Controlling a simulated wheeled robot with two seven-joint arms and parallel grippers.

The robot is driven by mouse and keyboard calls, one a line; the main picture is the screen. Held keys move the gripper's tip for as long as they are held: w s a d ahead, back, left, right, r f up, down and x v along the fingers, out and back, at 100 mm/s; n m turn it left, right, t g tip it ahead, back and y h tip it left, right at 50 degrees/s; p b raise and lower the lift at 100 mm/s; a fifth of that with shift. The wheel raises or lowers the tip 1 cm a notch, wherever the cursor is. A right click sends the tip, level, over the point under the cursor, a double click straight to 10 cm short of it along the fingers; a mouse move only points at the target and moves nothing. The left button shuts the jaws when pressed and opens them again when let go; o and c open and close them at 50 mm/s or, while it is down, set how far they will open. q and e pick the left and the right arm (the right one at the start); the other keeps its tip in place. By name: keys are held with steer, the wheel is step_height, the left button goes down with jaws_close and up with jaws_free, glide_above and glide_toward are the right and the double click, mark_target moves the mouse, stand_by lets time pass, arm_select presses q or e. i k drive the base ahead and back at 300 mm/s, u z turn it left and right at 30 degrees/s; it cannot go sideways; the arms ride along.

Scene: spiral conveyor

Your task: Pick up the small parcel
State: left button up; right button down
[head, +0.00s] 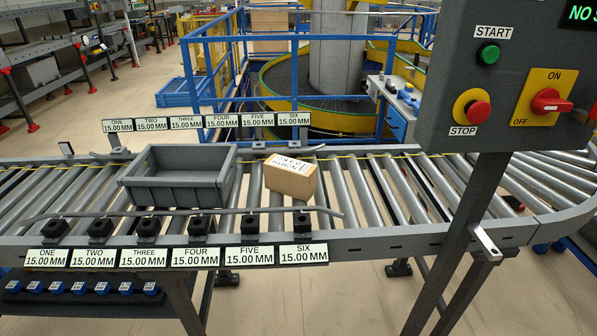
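A small brown cardboard parcel (291,179) with a white printed label on top sits on the roller conveyor, near the middle of the head view. It stands just right of a grey open bin (178,189) on the same rollers, with a narrow gap between them. The parcel is turned slightly at an angle. Neither of my grippers shows in the head view.
The roller conveyor (387,195) runs left to right, with numbered displays along both edges. A grey control box (508,70) on a dark post stands at the right front. Blue railings and a spiral conveyor (320,95) lie behind. Rollers right of the parcel are clear.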

mark_target(297, 179)
steer(key=z, duration=0.35)
steer(key=k, duration=0.5)
steer(key=z, duration=0.35)
steer(key=i, duration=1.1)
steer(key=u, duration=1)
